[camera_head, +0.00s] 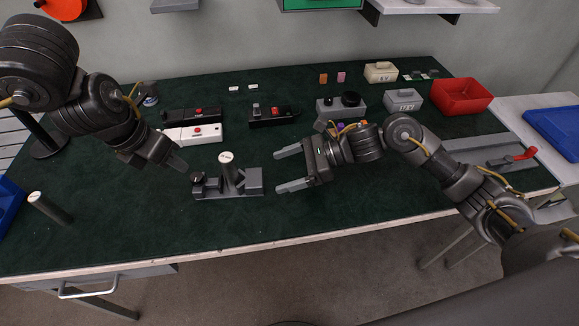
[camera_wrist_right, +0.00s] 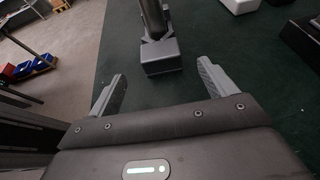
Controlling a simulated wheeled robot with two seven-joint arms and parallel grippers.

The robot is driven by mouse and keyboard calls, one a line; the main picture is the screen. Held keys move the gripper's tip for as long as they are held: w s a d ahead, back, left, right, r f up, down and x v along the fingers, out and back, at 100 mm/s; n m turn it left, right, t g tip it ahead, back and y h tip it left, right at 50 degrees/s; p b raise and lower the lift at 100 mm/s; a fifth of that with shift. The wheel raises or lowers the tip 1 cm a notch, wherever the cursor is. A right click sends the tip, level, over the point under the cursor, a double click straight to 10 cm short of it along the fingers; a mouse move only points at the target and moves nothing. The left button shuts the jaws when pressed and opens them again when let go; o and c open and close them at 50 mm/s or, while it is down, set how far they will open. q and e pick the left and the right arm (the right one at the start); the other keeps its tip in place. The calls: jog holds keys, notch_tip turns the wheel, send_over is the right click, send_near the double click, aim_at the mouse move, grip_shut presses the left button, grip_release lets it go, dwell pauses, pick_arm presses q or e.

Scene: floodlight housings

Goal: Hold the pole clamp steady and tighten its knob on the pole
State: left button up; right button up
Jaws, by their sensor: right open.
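A grey clamp fixture (camera_head: 252,181) stands near the front of the green bench, left of centre. An upright pole (camera_head: 229,172) with a pale top rises from its middle. A dark knob-like part (camera_head: 197,178) sits at its left end. My right gripper (camera_head: 277,171) is open and empty to the right of the fixture, its fingers pointing at it. In the right wrist view the fixture's end block (camera_wrist_right: 160,57) lies ahead, beyond the open fingers (camera_wrist_right: 162,78). My left gripper (camera_head: 179,164) is up and left of the knob, apart from it; its finger gap is unclear.
White (camera_head: 196,133) and black (camera_head: 273,115) boxes with red buttons stand behind the fixture. A grey box with black knobs (camera_head: 342,106) stands behind my right gripper. A red bin (camera_head: 461,96) is at back right. A loose post (camera_head: 48,207) stands at left. The front bench is mostly clear.

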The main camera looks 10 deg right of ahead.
aim_at(249, 181)
jog(key=x, duration=1)
jog(key=shift+w, duration=0.1)
jog(key=shift+c, duration=1.4)
jog(key=c, duration=0.8)
jog(key=shift+c, duration=0.2)
